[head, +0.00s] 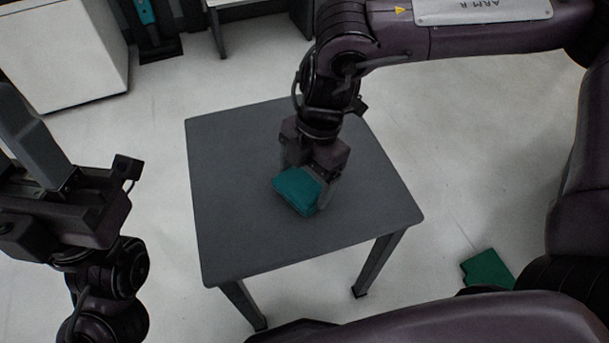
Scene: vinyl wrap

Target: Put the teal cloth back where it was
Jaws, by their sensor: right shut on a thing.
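The teal cloth (295,190), a folded block, is at the middle of the grey table (230,240). My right gripper (309,184) reaches down from above and is shut on the cloth, with a finger at its right side. The gripper hides the cloth's far part. I cannot tell whether the cloth rests on the tabletop or is held just above it. My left gripper (30,140) is at the left edge of the view, away from the table and the cloth. It is partly cut off, and its jaw opening is unclear.
The tabletop around the cloth is bare. A green flat piece (488,269) lies on the floor at the lower right. A white cabinet (62,50) stands at the upper left, near a teal-handled item (146,14). Another table or bench (245,8) is at the top.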

